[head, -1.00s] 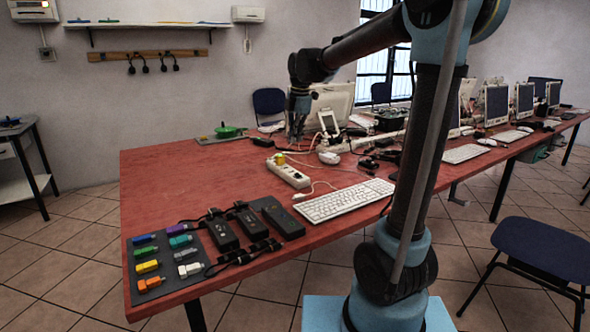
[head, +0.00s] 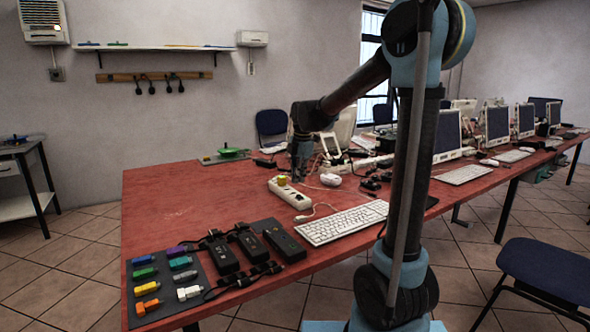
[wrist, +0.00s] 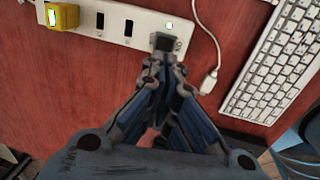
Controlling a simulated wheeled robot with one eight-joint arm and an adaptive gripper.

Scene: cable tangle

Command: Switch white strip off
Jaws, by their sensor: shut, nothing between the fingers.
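The white strip (head: 291,193) lies on the red table. A yellow plug (wrist: 62,16) sits at its left part in the wrist view, with dark sockets beside it. In the head view my gripper (head: 301,177) points down at the strip.
A white keyboard (head: 345,222) lies right of the strip, and a white cable with a plug (wrist: 208,82) lies between them. Black power bricks (head: 252,246) and a dark mat (head: 206,262) with coloured plugs lie at the front left. The table left of the strip is clear.

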